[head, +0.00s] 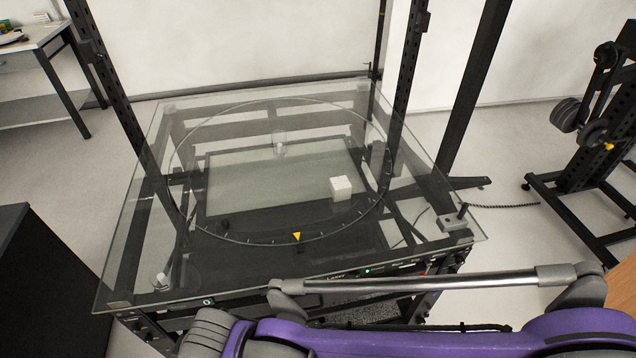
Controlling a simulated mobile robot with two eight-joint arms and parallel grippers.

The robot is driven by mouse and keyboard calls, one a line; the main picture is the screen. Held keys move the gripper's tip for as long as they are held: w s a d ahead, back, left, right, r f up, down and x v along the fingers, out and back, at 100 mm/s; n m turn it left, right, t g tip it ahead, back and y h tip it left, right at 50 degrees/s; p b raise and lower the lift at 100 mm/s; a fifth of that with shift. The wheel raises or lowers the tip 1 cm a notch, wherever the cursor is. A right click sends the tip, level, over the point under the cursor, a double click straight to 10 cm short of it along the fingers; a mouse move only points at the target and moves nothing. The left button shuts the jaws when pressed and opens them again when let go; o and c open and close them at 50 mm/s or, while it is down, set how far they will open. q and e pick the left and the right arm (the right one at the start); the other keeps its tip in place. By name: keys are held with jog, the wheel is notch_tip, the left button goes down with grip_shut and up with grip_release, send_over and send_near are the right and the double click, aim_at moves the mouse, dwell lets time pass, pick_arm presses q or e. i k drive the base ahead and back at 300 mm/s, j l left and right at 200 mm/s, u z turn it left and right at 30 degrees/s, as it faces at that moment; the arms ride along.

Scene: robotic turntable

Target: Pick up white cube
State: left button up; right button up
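A small white cube (341,188) rests on the glass turntable top (225,125), right of its middle and inside the marked circle. Nothing touches it. My purple and grey arm crosses the bottom of the head view, in front of the turntable's front edge. Neither my left nor my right gripper shows in this view.
Black upright posts (402,75) rise around the turntable. A yellow triangular marker (297,237) lies near the front of the circle. A weight rack (592,130) stands at the right and a table (45,65) at the back left. The glass around the cube is clear.

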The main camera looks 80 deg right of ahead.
aim_at(340, 187)
jog(key=z, duration=2.85)
jog(key=l+u, duration=0.1)
jog(key=u, duration=0.75)
jog(key=l+u, duration=0.15)
jog(key=u, duration=0.7)
jog(key=k+l, duration=0.1)
jog(key=l, duration=0.25)
jog(key=k+l, duration=0.1)
jog(key=l, duration=0.2)
jog(key=k+l, duration=0.1)
jog(key=l, duration=0.25)
jog(key=i+l, duration=0.1)
